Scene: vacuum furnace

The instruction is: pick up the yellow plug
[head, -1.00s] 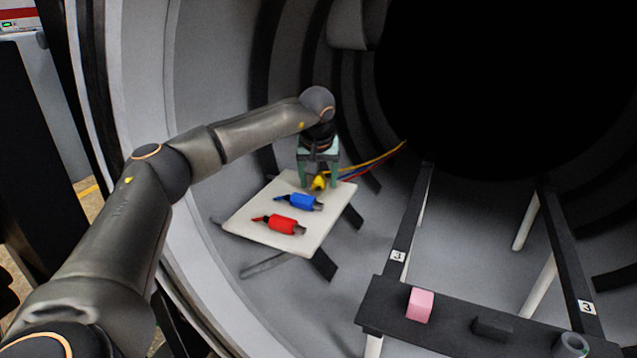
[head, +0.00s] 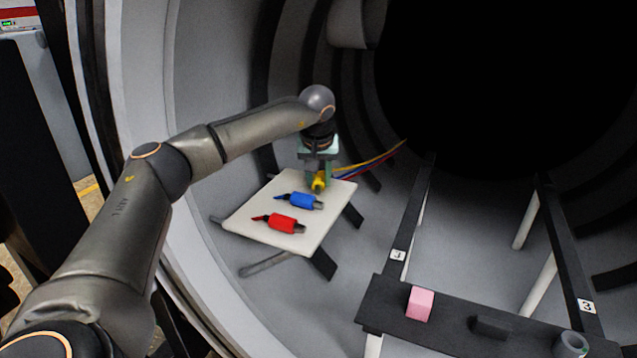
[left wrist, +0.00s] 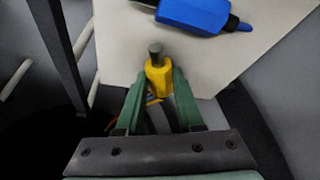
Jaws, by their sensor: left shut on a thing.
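The yellow plug (head: 319,182) is at the far end of the white board, held between the green fingers of my left gripper (head: 318,183). In the left wrist view the yellow plug (left wrist: 158,78) sits between both fingertips of the left gripper (left wrist: 158,85), its dark metal tip pointing away from the gripper. I cannot tell whether it is lifted off the board. My right gripper is not in view.
A blue plug (head: 301,201) and a red plug (head: 283,223) lie on the white board (head: 248,215). Coloured cables (head: 372,163) run from the plug area to the right. A dark rack bar (head: 455,323) carries a pink block (head: 420,303) and a grey ring (head: 571,344).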

